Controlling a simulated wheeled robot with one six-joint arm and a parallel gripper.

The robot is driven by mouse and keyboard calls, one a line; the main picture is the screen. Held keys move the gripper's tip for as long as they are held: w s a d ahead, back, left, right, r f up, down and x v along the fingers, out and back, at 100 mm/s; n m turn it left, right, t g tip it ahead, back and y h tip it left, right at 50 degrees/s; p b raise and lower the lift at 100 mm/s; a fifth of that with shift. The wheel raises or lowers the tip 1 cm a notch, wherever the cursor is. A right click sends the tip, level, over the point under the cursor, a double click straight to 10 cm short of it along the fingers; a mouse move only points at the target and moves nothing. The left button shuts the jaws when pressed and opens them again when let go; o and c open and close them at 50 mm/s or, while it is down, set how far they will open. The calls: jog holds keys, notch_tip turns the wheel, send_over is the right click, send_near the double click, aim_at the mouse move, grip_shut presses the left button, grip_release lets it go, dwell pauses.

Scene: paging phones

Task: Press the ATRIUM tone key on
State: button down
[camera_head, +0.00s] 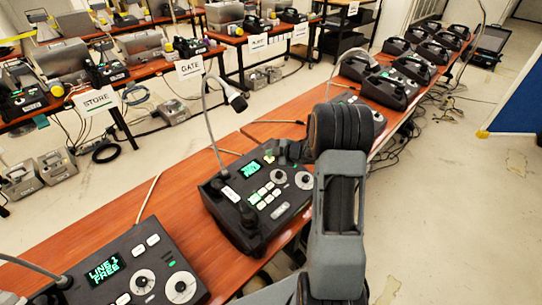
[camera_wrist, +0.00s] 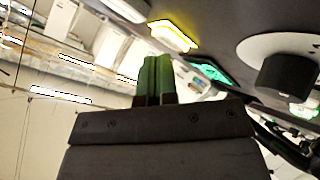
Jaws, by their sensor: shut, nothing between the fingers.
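A dark desk console (camera_head: 232,205) with a green display (camera_head: 252,170), white keys, round dials and a gooseneck microphone stands on the near wooden table. A yellow-lit key (camera_head: 269,158) shows at its far edge, close to my gripper (camera_head: 283,151). In the wrist view my green fingertips (camera_wrist: 156,62) are together and empty, just below and left of the yellow-lit key (camera_wrist: 172,36) in the picture; I cannot tell whether they touch it. The wrist view also shows the green display (camera_wrist: 208,71) and a black knob (camera_wrist: 288,80). No label reading ATRIUM is legible.
A second console (camera_head: 135,265) reading "LINE 1 FREE" stands nearer on the left. The gooseneck microphone (camera_head: 215,115) rises left of my arm. More consoles (camera_head: 390,88) line the table beyond. Signs STORE (camera_head: 94,100) and GATE (camera_head: 189,67) hang on tables behind.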

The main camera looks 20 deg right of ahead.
jog(key=shift+r, duration=0.25)
jog(key=r+p, duration=0.1)
jog(key=r, duration=0.1)
jog(key=s+r+p, duration=0.1)
jog(key=p, duration=0.1)
jog(key=r+p, duration=0.2)
jog(key=shift+s+d+r, duration=0.25)
jog(key=shift+d+r, duration=0.05)
dwell(0.4)
